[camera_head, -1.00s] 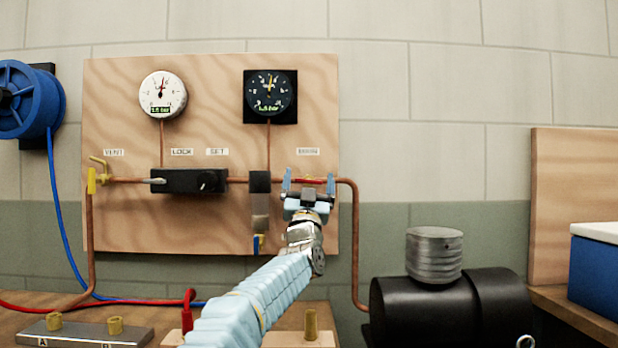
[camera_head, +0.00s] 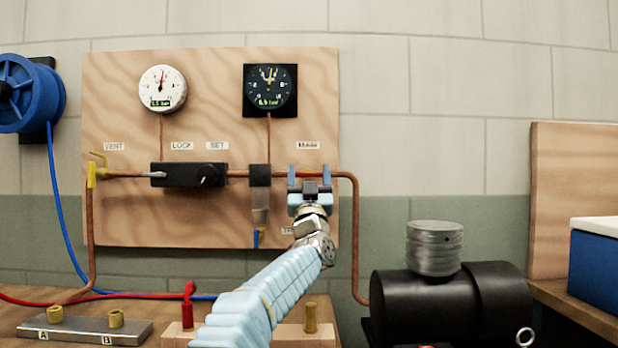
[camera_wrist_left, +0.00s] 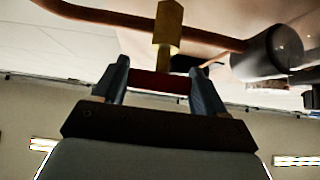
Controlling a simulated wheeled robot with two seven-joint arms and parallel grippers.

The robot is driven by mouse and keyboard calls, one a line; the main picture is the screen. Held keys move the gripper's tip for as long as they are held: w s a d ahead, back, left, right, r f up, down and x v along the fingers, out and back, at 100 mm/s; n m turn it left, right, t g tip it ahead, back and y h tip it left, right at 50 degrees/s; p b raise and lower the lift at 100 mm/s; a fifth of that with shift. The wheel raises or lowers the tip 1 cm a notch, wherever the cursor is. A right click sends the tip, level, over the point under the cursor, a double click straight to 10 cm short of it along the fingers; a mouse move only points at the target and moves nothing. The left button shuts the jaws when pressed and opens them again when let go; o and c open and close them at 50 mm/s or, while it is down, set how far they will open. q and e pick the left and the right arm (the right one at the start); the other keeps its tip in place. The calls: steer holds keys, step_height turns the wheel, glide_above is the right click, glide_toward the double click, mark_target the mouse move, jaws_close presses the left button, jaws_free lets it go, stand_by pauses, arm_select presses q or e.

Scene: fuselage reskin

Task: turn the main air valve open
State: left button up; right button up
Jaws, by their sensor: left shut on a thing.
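The main air valve sits on the copper pipe under the right-hand label on the wooden board. Its brass body (camera_wrist_left: 168,35) shows in the left wrist view, with the red handle (camera_wrist_left: 158,82) lying crosswise below it. My left gripper (camera_head: 309,176) is at the valve in the head view, its fingers pointing up and hiding most of it. In the left wrist view the two blue-grey fingers (camera_wrist_left: 160,75) are at the two ends of the red handle, shut on it. My right gripper is not in view.
A white gauge (camera_head: 162,89) and a black gauge (camera_head: 269,90) hang above the pipe. A black regulator (camera_head: 190,175) and a filter (camera_head: 260,190) sit left of the valve. A black tank (camera_head: 430,303) stands at lower right. A blue hose reel (camera_head: 25,95) is at far left.

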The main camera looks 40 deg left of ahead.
arm_select(q)
steer(key=o, duration=1)
steer(key=shift+s+d+f+b, duration=0.15)
steer(key=shift+f+b, duration=0.15)
steer(key=shift+f, duration=0.05)
steer(key=b+v, duration=0.5)
steer(key=v, duration=0.8)
steer(key=shift+r+b, duration=0.1)
steer(key=shift+b, duration=0.2)
steer(key=shift+d, duration=0.15)
